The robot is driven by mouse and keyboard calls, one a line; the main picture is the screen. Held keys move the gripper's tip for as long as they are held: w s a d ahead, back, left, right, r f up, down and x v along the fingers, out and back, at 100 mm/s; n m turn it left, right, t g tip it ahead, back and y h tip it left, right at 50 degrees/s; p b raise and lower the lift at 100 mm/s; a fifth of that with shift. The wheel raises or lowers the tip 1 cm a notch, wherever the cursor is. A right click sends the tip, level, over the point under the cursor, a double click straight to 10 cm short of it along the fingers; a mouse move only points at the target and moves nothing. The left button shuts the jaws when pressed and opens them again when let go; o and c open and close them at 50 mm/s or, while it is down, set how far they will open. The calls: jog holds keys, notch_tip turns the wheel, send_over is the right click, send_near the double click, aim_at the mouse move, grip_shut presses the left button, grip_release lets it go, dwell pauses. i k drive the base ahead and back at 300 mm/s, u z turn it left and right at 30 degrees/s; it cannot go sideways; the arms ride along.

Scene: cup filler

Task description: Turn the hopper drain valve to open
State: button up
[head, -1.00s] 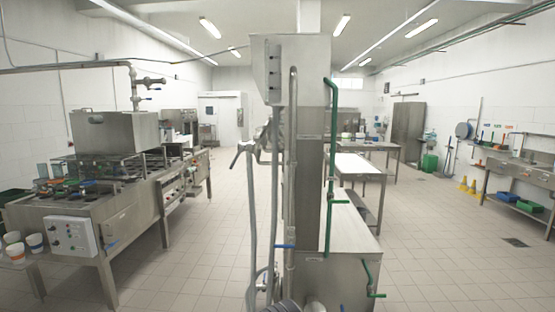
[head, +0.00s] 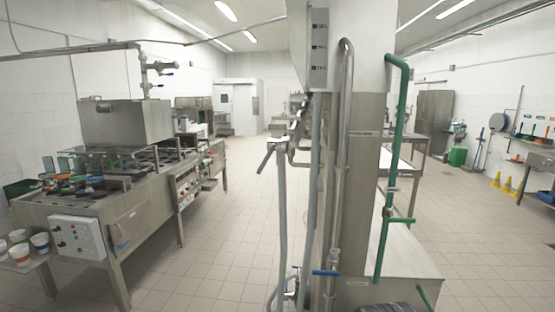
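The cup filler machine (head: 60,208) stands at the left, with a steel box-shaped hopper (head: 125,124) on top. A small blue handle (head: 122,246) shows low on the machine's side, beside its front leg. I cannot tell whether it is the hopper drain valve or how it is set. Another small blue handle (head: 158,86) sits on the pipe above the hopper. My gripper is not clearly in view. A dark rounded part at the bottom edge, right of centre, may be mine.
A tall steel column unit (head: 365,200) with grey and green pipes (head: 390,170) and a blue-handled valve (head: 325,272) stands close ahead, right of centre. A control box (head: 76,238) and paper cups (head: 40,242) are at left. Tiled floor (head: 220,230) between is clear.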

aim_at(273, 147)
jog(key=u, duration=0.35)
jog(key=i, duration=0.6)
jog(key=u, duration=0.6)
